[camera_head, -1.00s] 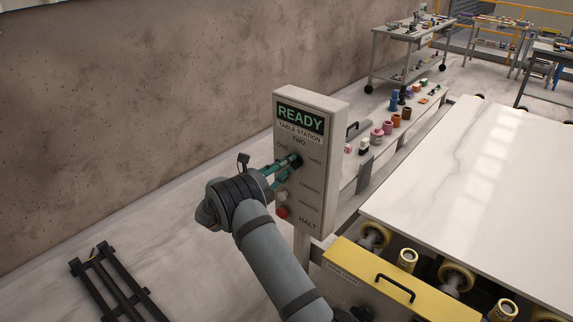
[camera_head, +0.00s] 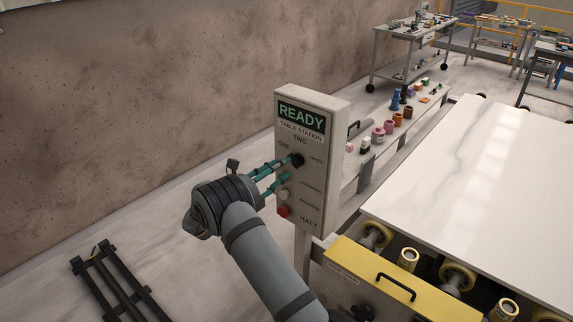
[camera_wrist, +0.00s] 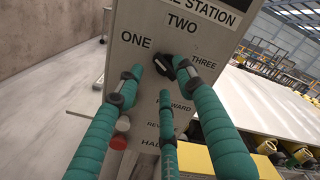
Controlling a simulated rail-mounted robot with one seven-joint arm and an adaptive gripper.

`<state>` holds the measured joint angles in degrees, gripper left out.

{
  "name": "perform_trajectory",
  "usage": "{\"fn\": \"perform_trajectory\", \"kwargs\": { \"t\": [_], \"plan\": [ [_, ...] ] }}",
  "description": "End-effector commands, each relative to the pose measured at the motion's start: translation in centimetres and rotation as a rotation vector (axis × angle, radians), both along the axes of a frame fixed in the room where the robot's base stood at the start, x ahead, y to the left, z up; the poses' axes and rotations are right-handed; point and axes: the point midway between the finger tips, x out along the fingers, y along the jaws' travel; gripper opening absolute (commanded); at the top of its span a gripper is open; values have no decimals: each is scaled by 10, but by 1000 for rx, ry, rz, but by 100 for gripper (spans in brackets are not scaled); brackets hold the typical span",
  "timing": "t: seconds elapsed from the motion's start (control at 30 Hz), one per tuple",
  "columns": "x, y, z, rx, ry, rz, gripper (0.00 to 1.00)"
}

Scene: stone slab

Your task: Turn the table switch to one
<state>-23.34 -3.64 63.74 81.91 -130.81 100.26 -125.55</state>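The table switch is a black knob (camera_head: 297,160) on the upright grey control panel (camera_head: 320,115); in the wrist view the knob (camera_wrist: 165,65) sits below TWO, between ONE at its left and THREE at its right. A pale mark shows on the knob, but I cannot tell for sure which label it points at. My gripper (camera_head: 279,172) has teal fingers and faces the panel from the left. In the wrist view my gripper (camera_wrist: 153,88) has its fingers spread, with nothing held. The right fingertip overlaps the knob's right side; contact is unclear. The left fingertip is apart from it.
Below the knob are a white button (camera_wrist: 123,124) and a red button (camera_wrist: 118,142). A large white slab (camera_head: 470,190) lies to the right. A yellow cover with a black handle (camera_head: 395,288) is at the front. Open floor lies left of the panel.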

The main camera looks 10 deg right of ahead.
Motion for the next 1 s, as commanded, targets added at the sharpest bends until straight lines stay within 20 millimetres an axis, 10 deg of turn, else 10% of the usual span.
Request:
{"fn": "perform_trajectory", "kwargs": {
  "t": [0.4,1.0],
  "plan": [
    [-46,57,0,0,1,0,38],
    [-44,53,0,0,0,-3,38]
  ]
}}
